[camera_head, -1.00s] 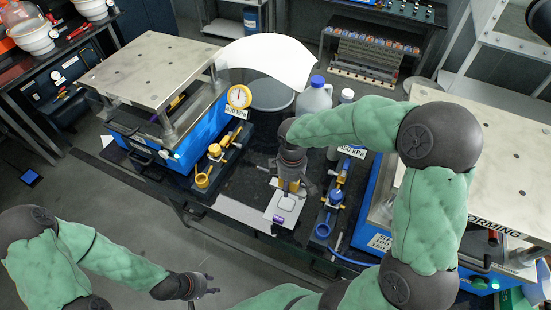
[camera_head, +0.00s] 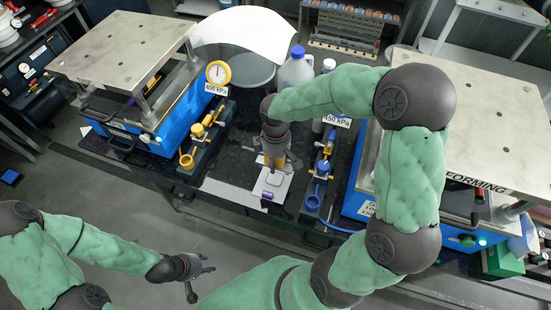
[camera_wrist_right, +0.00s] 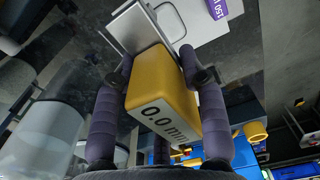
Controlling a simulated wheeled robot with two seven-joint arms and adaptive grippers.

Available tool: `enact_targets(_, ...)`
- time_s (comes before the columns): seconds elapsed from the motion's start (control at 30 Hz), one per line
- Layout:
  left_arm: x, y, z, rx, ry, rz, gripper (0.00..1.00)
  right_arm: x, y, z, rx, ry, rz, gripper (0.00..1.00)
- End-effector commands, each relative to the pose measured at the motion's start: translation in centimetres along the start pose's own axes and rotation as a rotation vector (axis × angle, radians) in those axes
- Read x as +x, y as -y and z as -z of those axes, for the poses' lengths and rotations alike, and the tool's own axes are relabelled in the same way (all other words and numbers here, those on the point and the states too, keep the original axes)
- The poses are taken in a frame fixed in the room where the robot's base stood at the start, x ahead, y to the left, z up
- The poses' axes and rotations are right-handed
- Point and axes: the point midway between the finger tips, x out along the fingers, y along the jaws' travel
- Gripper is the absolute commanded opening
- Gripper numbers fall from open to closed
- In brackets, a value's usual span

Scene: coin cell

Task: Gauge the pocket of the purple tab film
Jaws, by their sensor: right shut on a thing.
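The film (camera_head: 271,188) is a pale flat piece with a purple tab (camera_head: 267,196), lying on the dark bench between the two hose fittings. In the right wrist view the film (camera_wrist_right: 180,22) and its purple label (camera_wrist_right: 216,8) show at the top, partly cut off. My right gripper (camera_head: 273,164) is shut on a yellow gauge (camera_wrist_right: 155,82), which reads 0.0 mm. The gauge has a metal foot (camera_wrist_right: 131,28) close to the film; I cannot tell whether they touch. My left gripper (camera_head: 203,276) is open and empty, over the floor.
A blue press (camera_head: 180,125) with a 400 kPa dial (camera_head: 218,72) stands left. The forming press (camera_head: 480,120) stands right. A yellow fitting (camera_head: 187,160) and a blue fitting (camera_head: 312,202) flank the film. A white jug (camera_head: 296,73) and a grey bin (camera_head: 245,68) stand behind.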

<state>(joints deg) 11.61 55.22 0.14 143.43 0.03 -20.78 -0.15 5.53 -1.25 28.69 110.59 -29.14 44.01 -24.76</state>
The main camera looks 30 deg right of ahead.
Motion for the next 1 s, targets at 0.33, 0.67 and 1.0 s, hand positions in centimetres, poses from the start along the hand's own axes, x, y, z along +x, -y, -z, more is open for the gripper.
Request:
enact_targets(0.33, 2.2, 0.8, 0.1, 0.0, 0.0, 0.0, 0.4, 3.3, -0.1, 0.0, 0.0, -0.001, -0.001, 0.02)
enact_targets(0.67, 4.0, 1.4, 0.1, 0.0, 0.0, 0.0, 0.4, 6.0, -0.1, 0.0, -0.001, 0.0, -0.001, 0.02)
enact_targets(1.0, 4.6, 1.6, 0.2, 0.0, 0.0, 0.0, 0.4, 7.0, -0.1, 0.1, 0.0, -0.001, -0.001, 0.02)
